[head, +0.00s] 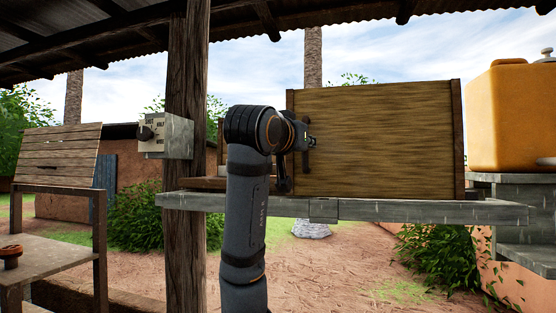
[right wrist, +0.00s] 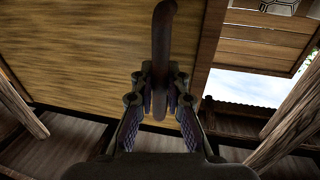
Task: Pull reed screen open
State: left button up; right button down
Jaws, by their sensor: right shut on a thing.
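The reed screen (head: 385,140) is a tan, woven-looking panel in a dark wooden frame, standing on a grey ledge in the head view. Its surface also fills the upper left of the right wrist view (right wrist: 110,60). My right gripper (head: 308,142) is at the screen's left edge. In the right wrist view its fingers (right wrist: 160,105) are shut around a dark, curved handle (right wrist: 162,40). My left gripper is not in view.
A grey ledge (head: 440,210) runs under the screen. A wooden post (head: 186,230) stands left of my arm, with a grey switch box (head: 178,136) on it. A slatted table (head: 50,260) stands at left. An orange tank (head: 510,115) stands at right.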

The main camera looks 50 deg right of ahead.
aim_at(332, 144)
jog(key=s, duration=0.1)
jog(key=s+d+b, duration=0.1)
jog(key=s, duration=0.1)
jog(key=shift+s+d+f, duration=0.1)
jog(key=shift+d+f, duration=0.05)
jog(key=shift+s+d, duration=0.3)
jog(key=shift+s, duration=0.35)
jog(key=shift+r, duration=0.2)
jog(key=c, duration=1.3)
grip_release()
jog(key=shift+d, duration=0.1)
jog(key=shift+c, duration=0.2)
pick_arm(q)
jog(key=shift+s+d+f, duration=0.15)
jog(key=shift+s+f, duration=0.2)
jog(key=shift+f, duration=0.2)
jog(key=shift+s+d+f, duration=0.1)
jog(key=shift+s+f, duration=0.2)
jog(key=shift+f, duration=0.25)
